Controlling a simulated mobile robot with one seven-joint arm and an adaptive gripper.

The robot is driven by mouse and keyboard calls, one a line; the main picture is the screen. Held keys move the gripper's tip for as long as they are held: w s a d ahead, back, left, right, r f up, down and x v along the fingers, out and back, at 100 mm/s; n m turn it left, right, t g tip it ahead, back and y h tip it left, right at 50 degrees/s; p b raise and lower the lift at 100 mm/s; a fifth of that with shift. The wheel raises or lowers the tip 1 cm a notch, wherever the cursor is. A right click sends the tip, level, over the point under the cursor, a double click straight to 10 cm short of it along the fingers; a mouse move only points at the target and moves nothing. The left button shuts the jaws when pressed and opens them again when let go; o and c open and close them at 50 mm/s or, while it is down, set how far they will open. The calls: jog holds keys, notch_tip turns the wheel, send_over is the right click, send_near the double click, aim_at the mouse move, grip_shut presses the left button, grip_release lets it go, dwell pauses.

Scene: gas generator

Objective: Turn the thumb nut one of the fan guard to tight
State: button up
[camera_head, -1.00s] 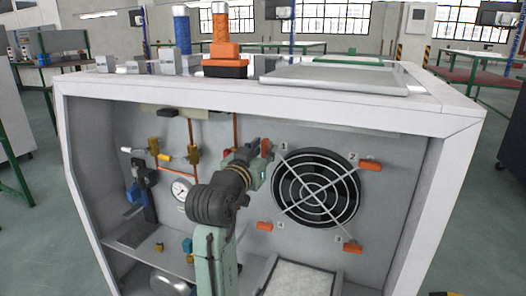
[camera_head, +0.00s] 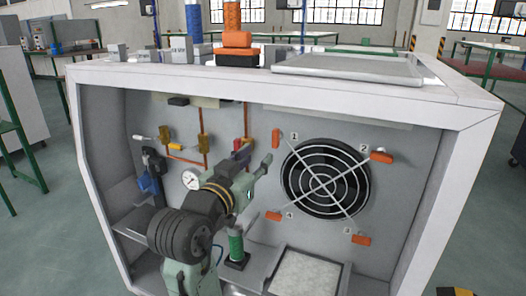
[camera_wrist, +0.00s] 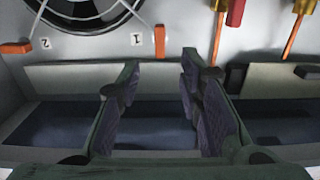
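The fan guard (camera_head: 322,180) is a round wire grille with crossing bars over a black fan on the cabinet's back panel. Thumb nut one (camera_head: 276,138) is an orange bar beside the printed 1. It stands upright in the head view, and also in the wrist view (camera_wrist: 159,41), where the labels are inverted. My gripper (camera_head: 257,154) is left of the fan guard and below thumb nut one, apart from it. In the wrist view my gripper (camera_wrist: 160,64) is open, with empty space between its fingers and the nut beyond that gap.
Orange thumb nuts two (camera_head: 381,156), three (camera_head: 361,239) and four (camera_head: 273,216) lie roughly crosswise. Pipes and yellow valves (camera_head: 203,145) and a gauge (camera_head: 190,180) are to the left. The cabinet frame (camera_head: 290,85) encloses the space. A green cylinder (camera_head: 236,245) stands below.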

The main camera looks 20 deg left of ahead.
jog(key=shift+s, duration=0.5)
